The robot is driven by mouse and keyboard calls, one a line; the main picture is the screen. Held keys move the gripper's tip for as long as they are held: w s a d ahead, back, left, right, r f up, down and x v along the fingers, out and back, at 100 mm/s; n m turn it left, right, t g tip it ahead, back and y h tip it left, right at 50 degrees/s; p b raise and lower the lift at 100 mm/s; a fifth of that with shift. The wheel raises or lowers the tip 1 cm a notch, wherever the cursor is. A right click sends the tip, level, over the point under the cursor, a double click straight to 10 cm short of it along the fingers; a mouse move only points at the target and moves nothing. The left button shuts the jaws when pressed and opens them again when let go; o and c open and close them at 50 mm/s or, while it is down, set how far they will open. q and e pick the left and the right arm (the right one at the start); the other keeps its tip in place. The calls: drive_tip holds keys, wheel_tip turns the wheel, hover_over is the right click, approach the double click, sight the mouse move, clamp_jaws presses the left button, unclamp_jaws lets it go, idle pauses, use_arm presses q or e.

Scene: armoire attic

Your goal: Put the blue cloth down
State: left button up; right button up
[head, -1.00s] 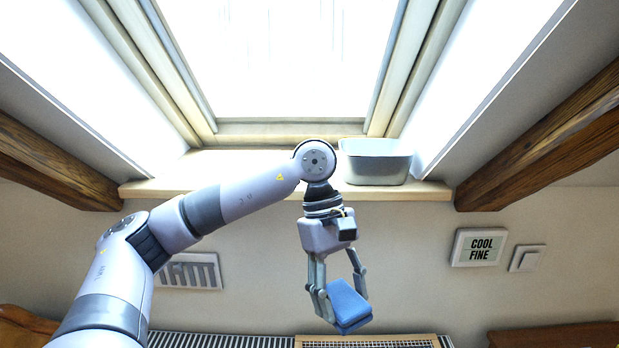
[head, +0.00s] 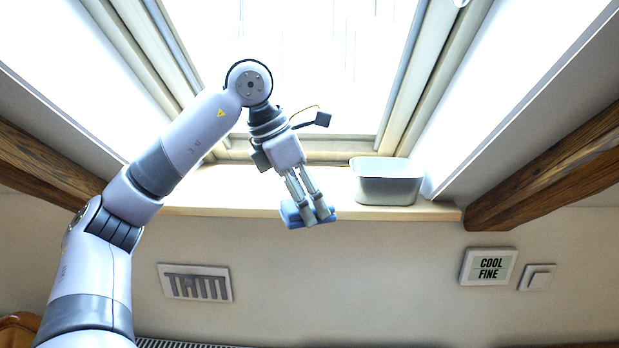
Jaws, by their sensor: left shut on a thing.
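The blue cloth (head: 291,213) is a small folded block in the head view, in front of the window sill's front edge in the picture. My left gripper (head: 319,217) points down and is shut on the cloth, its fingers covering part of it. The window sill (head: 238,196) runs pale and wide below the skylight. I cannot tell whether the cloth touches the sill or is held in the air in front of it. My right gripper is not in view.
A grey-white tub (head: 388,184) stands on the sill to the right of the gripper. The sill between them looks bare. A "COOL FINE" sign (head: 488,267), a light switch (head: 537,278) and a vent (head: 195,283) are on the wall below. Wooden beams (head: 545,172) flank the window.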

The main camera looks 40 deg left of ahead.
use_arm(q)
drive_tip(key=w+a+p, duration=0.1)
drive_tip(key=w+a, duration=0.1)
drive_tip(key=w+a+p, duration=0.1)
drive_tip(key=w, duration=0.1)
drive_tip(key=w+a+p, duration=0.1)
drive_tip(key=w+a, duration=0.1)
drive_tip(key=w, duration=0.1)
drive_tip(key=shift+a, duration=0.35)
drive_tip(key=shift+w+a+r+p, duration=0.25)
drive_tip(key=shift+w+a+p, duration=0.5)
drive_tip(key=shift+w+p, duration=0.15)
drive_tip(key=shift+w+a+f+p, duration=0.2)
drive_tip(key=shift+f+p, duration=0.05)
drive_tip(key=shift+f, duration=0.2)
drive_tip(key=shift+w+a+f+p, duration=0.15)
drive_tip(key=shift+a+f+p, duration=0.1)
drive_tip(key=shift+f, duration=0.35)
drive_tip(key=shift+s+d, duration=0.1)
drive_tip(key=shift+f, duration=0.15)
drive_tip(key=o, duration=1)
drive_tip(key=shift+o, duration=0.2)
